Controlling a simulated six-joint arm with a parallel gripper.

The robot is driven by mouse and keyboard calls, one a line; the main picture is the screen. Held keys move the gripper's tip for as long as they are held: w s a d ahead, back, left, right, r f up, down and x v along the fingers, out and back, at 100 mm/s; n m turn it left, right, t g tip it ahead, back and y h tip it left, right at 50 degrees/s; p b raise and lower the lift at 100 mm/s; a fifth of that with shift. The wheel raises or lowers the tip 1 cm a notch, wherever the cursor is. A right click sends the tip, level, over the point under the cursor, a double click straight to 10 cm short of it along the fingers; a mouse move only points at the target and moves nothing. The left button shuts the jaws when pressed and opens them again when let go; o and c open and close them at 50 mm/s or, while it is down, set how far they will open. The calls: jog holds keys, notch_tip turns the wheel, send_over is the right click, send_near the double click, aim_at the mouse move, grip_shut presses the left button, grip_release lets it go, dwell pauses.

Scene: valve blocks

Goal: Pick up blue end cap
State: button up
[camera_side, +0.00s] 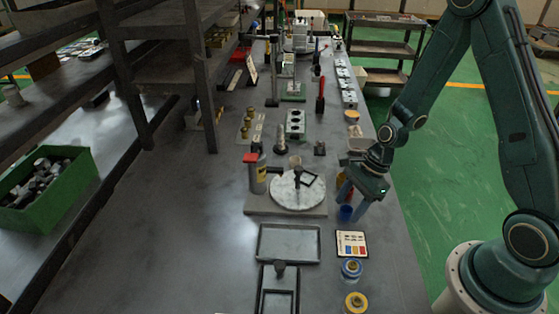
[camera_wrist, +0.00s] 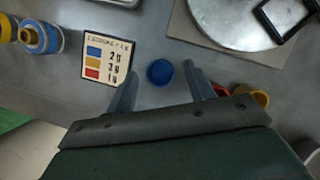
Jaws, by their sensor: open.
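The blue end cap (camera_side: 346,212) stands on the bench near its right edge, just beside the label card. In the wrist view the blue end cap (camera_wrist: 160,72) shows as a round blue disc. My gripper (camera_side: 354,206) points down over it, with its fingers apart. In the wrist view my gripper (camera_wrist: 159,80) has one finger to the left and one to the right of the cap, with space on both sides. Nothing is held.
The label card (camera_side: 351,244) lies close in front of the cap. A blue-ringed spool (camera_side: 351,268) and a yellow one (camera_side: 356,302) stand farther forward. A round white plate (camera_side: 298,190) on a base is to the left. Red and yellow cups (camera_wrist: 250,95) sit by the right finger.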

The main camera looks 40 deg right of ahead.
jog(key=shift+a+f, duration=0.2)
jog(key=shift+f, duration=0.3)
jog(key=c, duration=1)
jog(key=shift+w+r, duration=0.1)
jog(key=shift+r, duration=0.05)
jog(key=shift+c, duration=0.2)
notch_tip(320, 180, up, 20)
dwell(0.5)
dwell(0.4)
